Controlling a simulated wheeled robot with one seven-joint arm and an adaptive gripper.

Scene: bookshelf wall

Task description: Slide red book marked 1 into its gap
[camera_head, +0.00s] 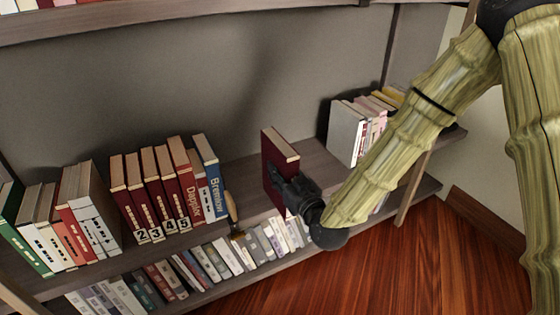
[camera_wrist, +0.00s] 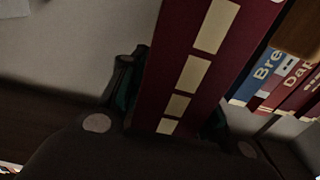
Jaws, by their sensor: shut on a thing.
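The held dark red book (camera_head: 279,160) is upright above or on the middle shelf; I cannot tell whether its bottom touches. My gripper (camera_head: 290,190) is shut on it from the front. In the wrist view the red book (camera_wrist: 190,75) shows its spine with cream labels between the two fingers (camera_wrist: 170,105); no number is readable. On the shelf to the left, several red books marked 2 to 5 (camera_head: 160,195) stand in a row, leaning slightly. A narrow dark space shows between book 2 and the thick white book (camera_head: 95,205) to its left.
The blue "Brenlow" book (camera_head: 211,175) ends the row, with a small wooden object (camera_head: 231,208) beside it. Bare shelf (camera_head: 245,180) lies between that and my gripper. White and pink books (camera_head: 350,130) stand at the right. A lower shelf holds more books (camera_head: 205,262).

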